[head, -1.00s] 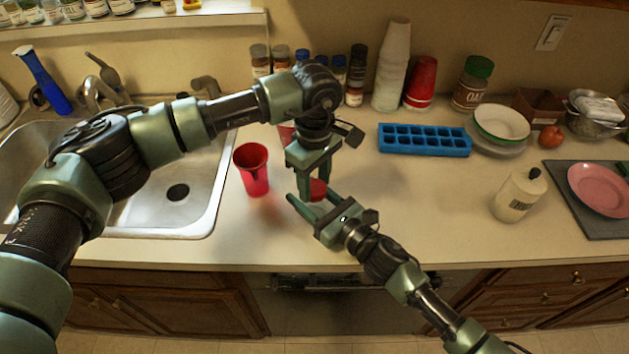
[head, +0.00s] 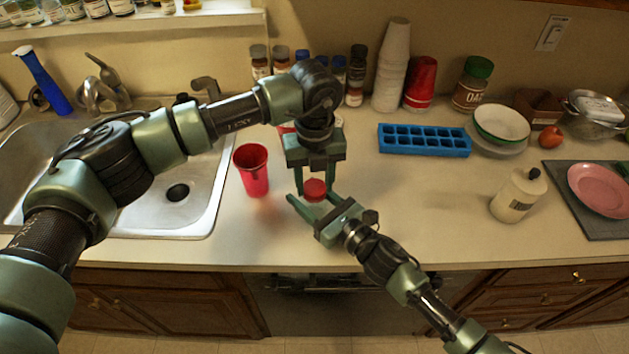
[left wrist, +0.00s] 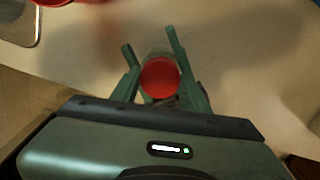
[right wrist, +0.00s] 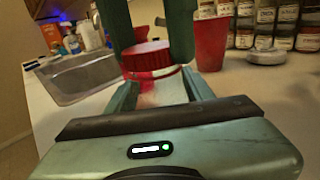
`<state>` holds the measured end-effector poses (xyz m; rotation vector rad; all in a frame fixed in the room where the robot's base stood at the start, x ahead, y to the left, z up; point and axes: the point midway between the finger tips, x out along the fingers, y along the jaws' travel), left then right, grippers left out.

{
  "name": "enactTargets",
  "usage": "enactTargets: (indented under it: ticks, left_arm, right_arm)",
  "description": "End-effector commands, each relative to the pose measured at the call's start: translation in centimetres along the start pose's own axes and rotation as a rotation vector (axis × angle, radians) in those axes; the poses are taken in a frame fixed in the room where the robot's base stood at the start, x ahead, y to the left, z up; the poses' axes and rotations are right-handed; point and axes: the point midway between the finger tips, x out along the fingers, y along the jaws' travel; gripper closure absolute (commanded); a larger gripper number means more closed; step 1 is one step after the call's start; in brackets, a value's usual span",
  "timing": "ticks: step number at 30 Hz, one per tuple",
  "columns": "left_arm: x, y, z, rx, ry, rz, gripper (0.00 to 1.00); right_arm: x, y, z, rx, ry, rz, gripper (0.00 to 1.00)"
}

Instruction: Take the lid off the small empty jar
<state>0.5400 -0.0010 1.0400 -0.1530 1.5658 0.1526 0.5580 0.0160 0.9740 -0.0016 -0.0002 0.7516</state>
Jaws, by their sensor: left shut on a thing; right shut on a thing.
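The lid also shows in the left wrist view (left wrist: 160,77) and the right wrist view (right wrist: 147,58). My left gripper (head: 314,182) reaches down from above, shut with one finger on each side of the lid. My right gripper (head: 310,201) comes in low from the front right, shut around the jar's body. The fingers hide much of the jar. I cannot tell whether the lid is loose.
A red cup (head: 252,171) stands close to the left, beside the sink (head: 190,222). A blue ice tray (head: 424,141) lies behind to the right. A white bottle (head: 516,198) stands farther right. The counter between the jar and that bottle is clear.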

Motion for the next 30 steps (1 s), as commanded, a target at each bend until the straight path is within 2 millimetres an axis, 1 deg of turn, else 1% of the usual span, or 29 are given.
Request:
enactTargets:
  ticks: [1,6,9,13,15,30]
  left_arm:
    - [-0.05,0.02,0.13,-0.115,-0.003,-0.001,1.0]
    - [-0.06,0.04,0.14,-0.538,-0.002,-0.002,1.0]
    - [-0.07,0.07,0.15,-0.756,-0.003,-0.001,1.0]
    - [-0.1,0.08,0.17,-0.948,-0.003,-0.002,1.0]
    - [-0.12,0.08,0.19,-1.002,-0.003,-0.002,1.0]
    - [-0.12,0.09,0.2,-0.994,-0.004,-0.002,1.0]
  right_arm:
    - [0.0,0.11,0.02,-0.001,-0.001,0.002,1.0]
    - [-0.01,0.12,0.01,-0.001,-0.001,0.003,1.0]
    - [-0.01,0.12,0.01,0.0,-0.001,0.003,1.0]
    - [-0.01,0.13,0.01,0.0,-0.001,0.003,1.0]
    - [-0.01,0.13,0.01,0.0,-0.001,0.003,1.0]
    - [-0.01,0.06,0.0,0.0,0.0,0.001,1.0]
